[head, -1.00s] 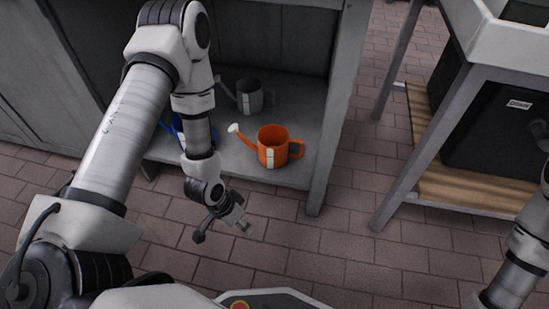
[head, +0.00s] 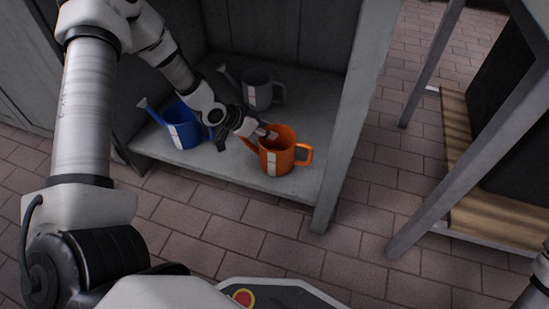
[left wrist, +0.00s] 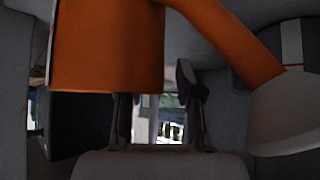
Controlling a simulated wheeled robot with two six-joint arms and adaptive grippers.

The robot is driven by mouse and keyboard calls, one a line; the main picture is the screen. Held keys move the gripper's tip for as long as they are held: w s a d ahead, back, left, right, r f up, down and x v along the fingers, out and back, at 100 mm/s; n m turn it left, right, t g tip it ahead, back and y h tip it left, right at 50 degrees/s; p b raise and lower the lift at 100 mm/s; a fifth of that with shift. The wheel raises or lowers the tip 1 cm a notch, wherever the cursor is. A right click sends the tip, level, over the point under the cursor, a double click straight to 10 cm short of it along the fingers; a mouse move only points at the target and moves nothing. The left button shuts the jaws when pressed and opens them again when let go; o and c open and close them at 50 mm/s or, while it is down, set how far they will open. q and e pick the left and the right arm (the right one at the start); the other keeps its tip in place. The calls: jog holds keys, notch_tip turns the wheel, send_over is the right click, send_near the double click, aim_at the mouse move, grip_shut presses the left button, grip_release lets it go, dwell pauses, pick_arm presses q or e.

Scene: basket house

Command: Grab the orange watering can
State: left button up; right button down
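The orange watering can (head: 284,157) stands upright on the low shelf, its handle to the right. In the left wrist view the orange can (left wrist: 105,45) is very close, its spout running to a pale rose (left wrist: 290,118) at the right. My left gripper (head: 262,134) reaches down to the can's upper left side and overlaps its rim and spout in the head view. In the left wrist view its two fingers (left wrist: 158,108) stand apart; the can hides the left finger's tip. I cannot tell whether they touch the can. My right gripper is out of view.
A blue watering can (head: 183,128) stands left of my gripper and a grey one (head: 262,88) behind it, both on the shelf (head: 232,180). The cabinet's side post (head: 345,120) rises right of the orange can. Brick floor lies in front.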

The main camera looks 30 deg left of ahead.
pick_arm(q)
jog(key=shift+w+d+f, duration=0.1)
grip_shut()
